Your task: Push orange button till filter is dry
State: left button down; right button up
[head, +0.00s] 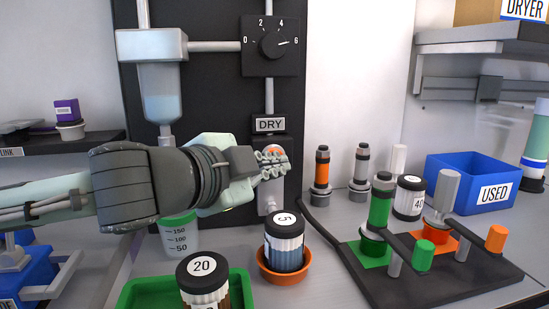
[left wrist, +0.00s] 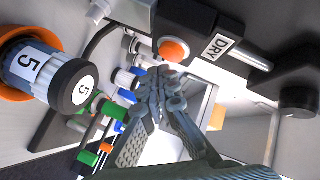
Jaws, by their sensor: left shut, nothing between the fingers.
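The orange button (left wrist: 173,49) sits on a dark housing beside the DRY label (left wrist: 217,46) in the left wrist view. In the head view the button (head: 271,149) is partly hidden behind my left gripper (head: 272,162), below the DRY label (head: 270,125). My left gripper is shut and empty. In the left wrist view its fingertips (left wrist: 160,84) are close to the button; I cannot tell whether they touch it. A clear vessel with bluish contents (head: 161,95) hangs on the black panel. I cannot tell which thing is the filter. My right gripper is not in view.
A jar marked 5 (head: 285,243) stands in an orange dish (head: 263,269) below the gripper. A black stand (head: 430,281) and a blue USED bin (head: 466,187) are at right. A dial (head: 274,43) is above.

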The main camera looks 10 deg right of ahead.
pick_arm(q)
jog(key=shift+w, duration=0.15)
dwell(0.3)
jog(key=shift+w, duration=0.3)
jog(key=shift+w+p, duration=0.5)
dwell(0.7)
jog(key=shift+s, duration=0.9)
jog(key=shift+s, duration=2.5)
